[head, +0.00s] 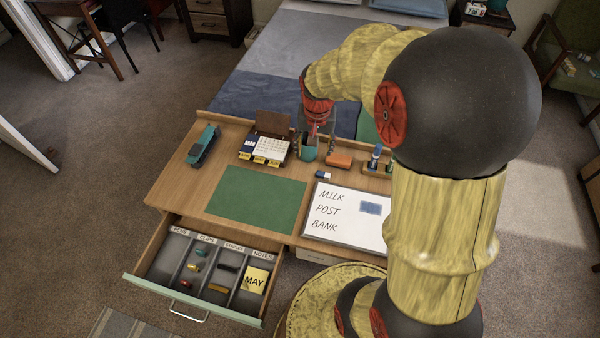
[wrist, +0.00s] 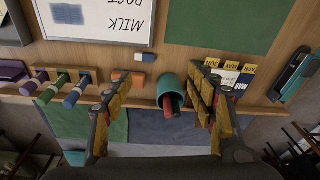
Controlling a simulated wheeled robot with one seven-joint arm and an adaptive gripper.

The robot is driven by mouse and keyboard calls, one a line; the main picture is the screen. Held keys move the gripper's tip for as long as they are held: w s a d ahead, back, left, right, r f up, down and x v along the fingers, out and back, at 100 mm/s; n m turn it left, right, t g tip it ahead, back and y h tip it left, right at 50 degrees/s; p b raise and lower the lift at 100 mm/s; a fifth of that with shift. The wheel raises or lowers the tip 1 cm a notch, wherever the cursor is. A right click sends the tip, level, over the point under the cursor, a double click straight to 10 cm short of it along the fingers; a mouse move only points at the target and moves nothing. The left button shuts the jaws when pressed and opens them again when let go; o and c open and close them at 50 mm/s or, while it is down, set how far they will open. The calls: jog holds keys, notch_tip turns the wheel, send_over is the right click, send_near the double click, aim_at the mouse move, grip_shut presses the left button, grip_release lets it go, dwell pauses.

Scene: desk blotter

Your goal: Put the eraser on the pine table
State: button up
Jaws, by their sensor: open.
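The likely eraser is a small white and blue block (head: 322,174), lying on the wooden desk (head: 180,180) just above the whiteboard; it also shows in the wrist view (wrist: 145,57). I cannot tell whether this desk is the pine table; no other table is clearly pine. My gripper (head: 314,138) is over the back of the desk, near the teal cup (head: 306,151). In the wrist view my gripper (wrist: 160,105) has its fingers wide apart, with the cup (wrist: 172,84) showing between them and nothing held. The eraser is beyond the fingertips there.
A whiteboard (head: 345,218) and green blotter (head: 257,200) cover the desk front. An orange block (head: 339,160), marker rack (head: 376,169), calendar (head: 265,147) and teal stapler (head: 202,145) stand behind. A divided drawer (head: 160,277) is pulled open at the front left.

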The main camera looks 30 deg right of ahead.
jog(key=s+a+r+n+t+y, duration=0.1)
jog(key=s+a+r+n+t, duration=0.3)
jog(key=s+a+r, duration=1.2)
jog(key=a+n, duration=0.1)
jog(key=n, duration=0.2)
jog(key=shift+s+a+r+n, duration=0.15)
jog(key=shift+s+r+n, duration=0.05)
jog(key=shift+r+n, duration=0.2)
